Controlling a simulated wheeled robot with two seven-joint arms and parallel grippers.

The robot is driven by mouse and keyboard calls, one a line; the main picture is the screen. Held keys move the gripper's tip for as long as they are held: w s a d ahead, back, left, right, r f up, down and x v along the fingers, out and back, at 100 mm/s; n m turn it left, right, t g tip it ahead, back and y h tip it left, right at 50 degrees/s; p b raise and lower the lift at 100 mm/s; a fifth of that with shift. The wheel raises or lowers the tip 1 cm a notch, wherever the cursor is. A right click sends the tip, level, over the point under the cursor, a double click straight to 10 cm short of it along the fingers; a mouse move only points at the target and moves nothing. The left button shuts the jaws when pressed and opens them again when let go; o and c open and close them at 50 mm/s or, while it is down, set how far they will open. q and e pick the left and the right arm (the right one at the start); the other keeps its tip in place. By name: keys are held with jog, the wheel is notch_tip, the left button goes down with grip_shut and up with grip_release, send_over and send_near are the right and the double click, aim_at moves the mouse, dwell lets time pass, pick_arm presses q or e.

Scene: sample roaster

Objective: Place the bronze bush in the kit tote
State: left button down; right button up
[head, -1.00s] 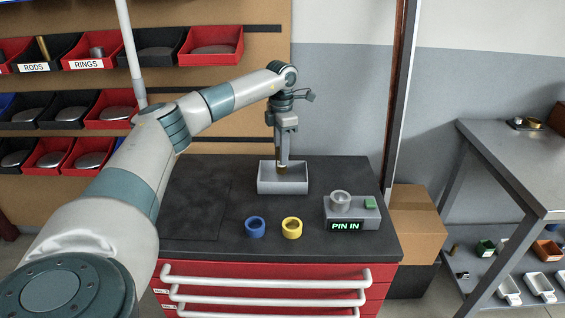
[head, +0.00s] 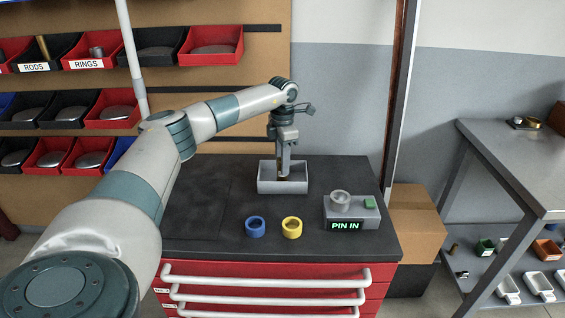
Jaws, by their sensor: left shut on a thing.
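The kit tote (head: 283,187) is a small light-grey open box at the back of the dark cabinet top. My left gripper (head: 284,176) points straight down into it and is shut on the bronze bush (head: 284,179). Only a small brownish part of the bush shows between the fingertips, low inside the tote behind its front wall. Whether the bush touches the tote floor I cannot tell. My right gripper is out of view.
A blue ring (head: 255,227) and a yellow ring (head: 292,228) stand in front of the tote. A grey fixture (head: 352,212) with a metal ring and a green "PIN IN" display is to the right. Bins hang on the back wall (head: 210,46). The left of the top is clear.

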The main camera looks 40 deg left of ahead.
pick_arm(q)
jog(key=shift+r, duration=0.1)
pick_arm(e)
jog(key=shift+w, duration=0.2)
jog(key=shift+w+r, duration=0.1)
pick_arm(q)
jog(key=c, duration=1.4)
grip_release()
jog(key=shift+r, duration=0.25)
notch_tip(320, 180, up, 10)
jog(key=shift+r, duration=0.75)
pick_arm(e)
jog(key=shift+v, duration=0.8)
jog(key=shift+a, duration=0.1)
